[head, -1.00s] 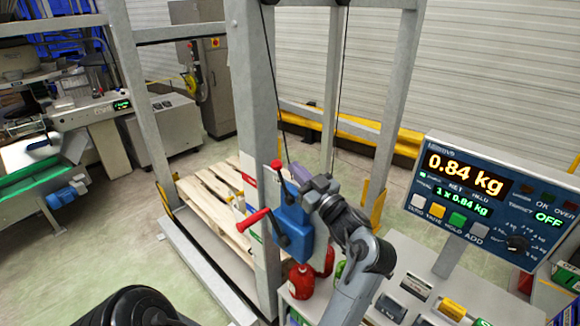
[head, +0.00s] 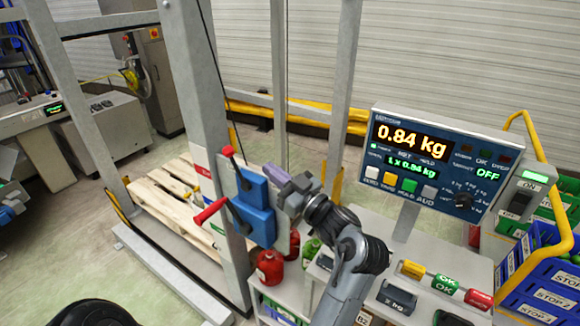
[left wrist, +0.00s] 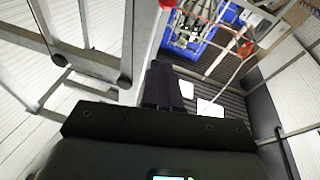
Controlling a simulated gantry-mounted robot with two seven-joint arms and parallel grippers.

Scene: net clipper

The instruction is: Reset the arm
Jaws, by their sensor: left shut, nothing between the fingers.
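My left gripper (head: 277,178) shows near the middle of the head view, its purple-grey fingers together and empty. It points away, beside a blue box (head: 255,205) with two red-handled levers (head: 212,210) on a grey post. The fingers appear just behind the box's right edge; I cannot tell whether they touch it. In the left wrist view the dark shut fingers (left wrist: 163,88) point up the picture with nothing between them. My right gripper is not in view.
A scale display (head: 412,155) reading 0.84 kg stands to the right. Below are red bottles (head: 270,267) and a bench with coloured blocks (head: 443,284). Blue crates (head: 540,280) stand at far right. A wooden pallet (head: 180,205) lies inside the grey frame.

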